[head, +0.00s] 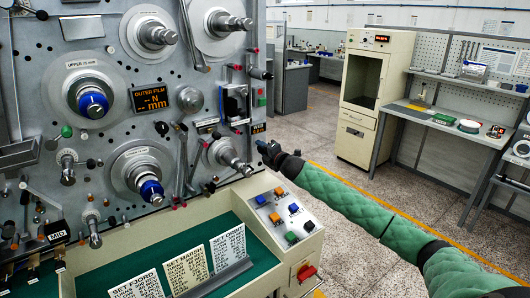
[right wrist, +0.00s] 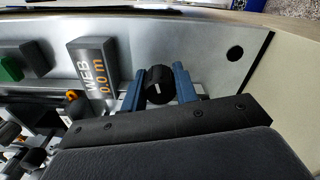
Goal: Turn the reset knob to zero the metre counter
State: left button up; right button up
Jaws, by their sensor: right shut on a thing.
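The reset knob (right wrist: 160,85) is a round black knob with a pale pointer line, on the grey machine panel in the right wrist view. My right gripper (right wrist: 160,88) has its two blue fingers on either side of the knob and is shut on it. In the head view my right gripper (head: 266,148) is at the panel's right edge and the knob cannot be made out there. The metre counter (right wrist: 93,68) is a dark block beside the knob, reading WEB 0.0 m in orange. It shows small in the head view (head: 258,128). My left gripper is out of view.
The winding machine's panel (head: 110,120) carries several spindles and levers. A tall beige cabinet (head: 370,125) and a workbench (head: 450,125) stand farther back.

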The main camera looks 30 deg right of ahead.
jog(key=n, duration=0.3)
jog(key=shift+d+r, duration=0.1)
jog(key=n, duration=0.3)
jog(key=n+p, duration=0.2)
jog(key=n, duration=0.3)
jog(key=shift+r, duration=0.15)
jog(key=n+p, duration=0.1)
jog(key=n, duration=0.1)
jog(key=shift+n+p, duration=0.3)
jog(key=shift+n, duration=0.1)
jog(key=shift+f+n, duration=0.2)
jog(key=shift+n, duration=0.3)
jog(key=o, duration=0.9)
jog(key=shift+f, duration=0.1)
jog(key=shift+c, duration=0.2)
